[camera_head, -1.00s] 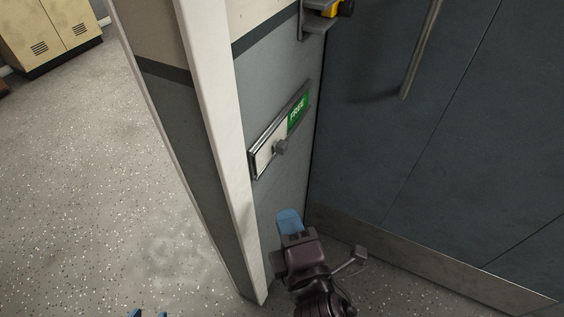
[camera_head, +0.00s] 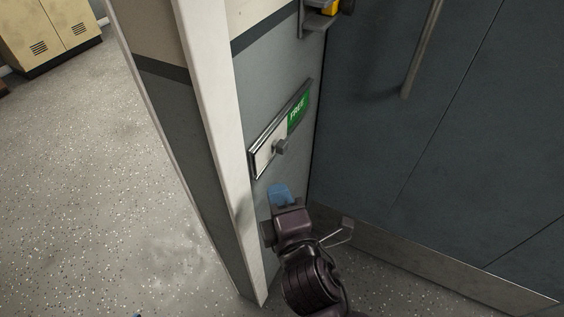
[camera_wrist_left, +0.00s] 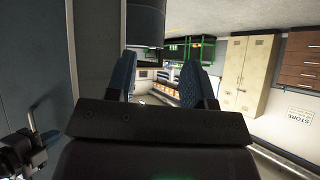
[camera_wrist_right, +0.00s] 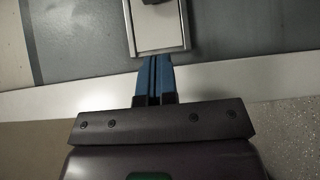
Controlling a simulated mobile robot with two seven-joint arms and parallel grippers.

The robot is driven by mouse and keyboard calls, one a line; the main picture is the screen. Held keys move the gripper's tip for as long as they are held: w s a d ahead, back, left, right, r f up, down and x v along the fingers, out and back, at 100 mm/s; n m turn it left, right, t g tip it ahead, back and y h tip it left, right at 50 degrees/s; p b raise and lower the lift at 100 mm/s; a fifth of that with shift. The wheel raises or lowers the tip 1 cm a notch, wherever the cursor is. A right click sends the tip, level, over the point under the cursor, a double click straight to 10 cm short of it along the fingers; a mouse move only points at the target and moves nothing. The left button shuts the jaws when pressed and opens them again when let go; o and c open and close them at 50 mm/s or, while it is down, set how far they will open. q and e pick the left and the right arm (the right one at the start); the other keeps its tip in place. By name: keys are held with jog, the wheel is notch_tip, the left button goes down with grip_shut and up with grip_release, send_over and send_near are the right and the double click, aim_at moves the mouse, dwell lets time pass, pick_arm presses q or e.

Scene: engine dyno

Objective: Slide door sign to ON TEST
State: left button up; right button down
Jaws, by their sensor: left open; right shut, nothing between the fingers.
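The door sign (camera_head: 267,153) is a framed slider on the grey wall beside the door. Its green part reading FREE (camera_head: 298,112) shows at the upper right end, and a white cover with a grey knob (camera_head: 281,147) fills the lower left. My right gripper (camera_head: 279,190) is shut and empty, below the sign and apart from the knob in the head view. In the right wrist view its blue fingers (camera_wrist_right: 154,75) lie together, pointing at the end of the sign frame (camera_wrist_right: 158,45). My left gripper (camera_wrist_left: 160,80) is open and empty, facing the room.
A pale post edge (camera_head: 212,130) runs down left of the sign. The dark door (camera_head: 420,130) with a long bar handle (camera_head: 422,50) stands to the right. A bracket with a yellow item (camera_head: 322,12) is above the sign. Beige lockers (camera_head: 55,35) stand far left; the speckled floor is clear.

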aim_at(277, 152)
jog(key=x, duration=0.4)
jog(key=shift+w+f, duration=0.1)
jog(key=shift+w, duration=0.3)
jog(key=shift+w+d+b, duration=0.35)
jog(key=shift+w+d, duration=0.25)
jog(key=shift+w, duration=0.3)
pick_arm(q)
jog(key=shift+w+f, duration=0.1)
jog(key=shift+f, duration=0.2)
pick_arm(e)
jog(key=shift+w+d, duration=0.35)
jog(key=shift+w, duration=0.25)
pick_arm(q)
notch_tip(277, 152, up, 2)
jog(key=p, duration=0.2)
jog(key=shift+d+r+p, duration=0.1)
jog(key=shift+p, duration=0.25)
pick_arm(e)
jog(key=w+d, duration=0.7)
jog(key=w, duration=0.5)
pick_arm(q)
jog(key=shift+r, duration=0.1)
